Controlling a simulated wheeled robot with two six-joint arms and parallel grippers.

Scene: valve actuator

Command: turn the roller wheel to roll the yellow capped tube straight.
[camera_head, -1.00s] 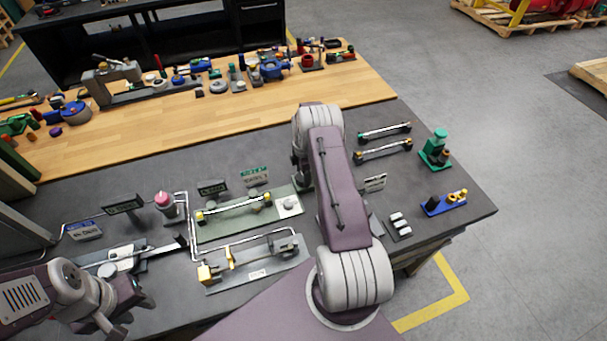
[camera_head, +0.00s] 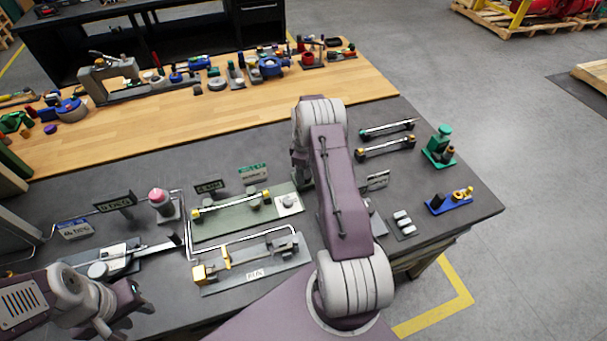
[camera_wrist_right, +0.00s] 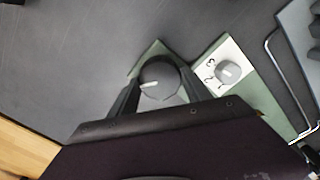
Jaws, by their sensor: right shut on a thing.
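The yellow capped tube (camera_head: 230,205) lies on a green plate (camera_head: 215,231) left of my right arm, with a yellow cap at each end. The roller wheel (camera_wrist_right: 160,78) is a dark round knob with a white mark, seen in the right wrist view at one edge of the green plate. My right gripper (camera_wrist_right: 161,92) has a finger on either side of the wheel and is shut on it. In the head view my right arm hides the wheel and that gripper. My left gripper (camera_head: 122,312) is at the lower left, away from the tube; its jaw opening is unclear.
A small dial (camera_wrist_right: 228,72) marked 1, 2, 3 sits on a white square beside the wheel. A grey fixture (camera_head: 250,275) with a yellow block stands in front of the green plate. Two more tubes (camera_head: 385,147), a green device (camera_head: 439,148) and a blue holder (camera_head: 449,203) stand to the right.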

